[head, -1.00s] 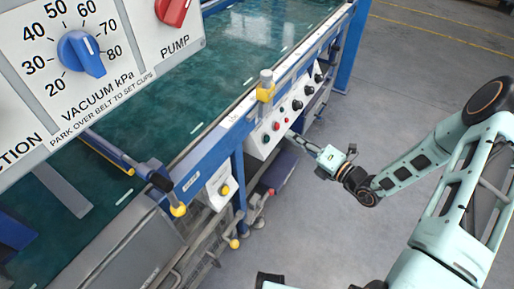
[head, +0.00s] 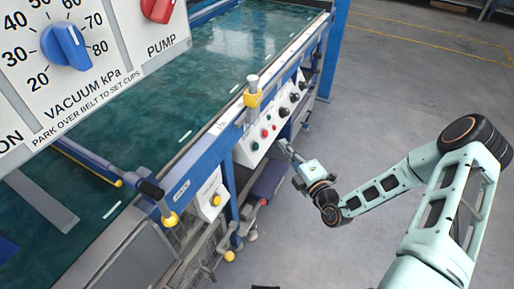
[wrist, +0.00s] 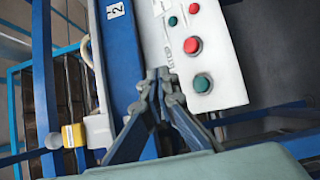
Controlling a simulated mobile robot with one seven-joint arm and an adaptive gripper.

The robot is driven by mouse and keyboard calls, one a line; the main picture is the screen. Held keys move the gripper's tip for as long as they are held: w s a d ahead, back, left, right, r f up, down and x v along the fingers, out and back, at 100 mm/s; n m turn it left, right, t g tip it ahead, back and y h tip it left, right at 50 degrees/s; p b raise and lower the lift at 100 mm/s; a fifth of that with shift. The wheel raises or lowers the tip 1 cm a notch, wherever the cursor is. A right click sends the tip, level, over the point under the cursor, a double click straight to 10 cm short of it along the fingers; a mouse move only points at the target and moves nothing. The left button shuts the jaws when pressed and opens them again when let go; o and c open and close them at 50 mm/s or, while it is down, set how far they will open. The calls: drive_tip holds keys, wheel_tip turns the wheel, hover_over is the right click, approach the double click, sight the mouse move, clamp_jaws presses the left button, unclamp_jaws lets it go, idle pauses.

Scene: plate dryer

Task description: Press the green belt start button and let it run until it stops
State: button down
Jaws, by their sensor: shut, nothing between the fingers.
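A white control panel on the side of the blue machine carries a green button (head: 255,146) at its near end, with a red button (head: 265,133) beside it. In the wrist view the larger green button (wrist: 202,83) lies right of my gripper (wrist: 158,74), with the larger red button (wrist: 193,46) above it. A smaller green button (wrist: 173,21) and a smaller red one (wrist: 194,8) are farther up. The labels are unreadable. My gripper (head: 284,145) is shut and empty, in front of the panel; I cannot tell whether it touches. The green belt (head: 150,90) looks empty.
A small box with a yellow button (head: 216,200) hangs nearer on the frame. A vacuum and pump panel (head: 80,50) fills the upper left. Grey floor (head: 390,110) is open on the right.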

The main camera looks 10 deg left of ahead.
sight(255, 147)
drive_tip(key=w+a+f+b, duration=0.2)
drive_tip(key=a+f+b, duration=0.1)
drive_tip(key=a, duration=0.3)
drive_tip(key=shift+w+a+f, duration=0.15)
drive_tip(key=shift+f, duration=0.3)
idle(1.1)
drive_tip(key=shift+w+a+f, duration=0.1)
drive_tip(key=shift+a+f, duration=0.1)
drive_tip(key=shift+a, duration=0.15)
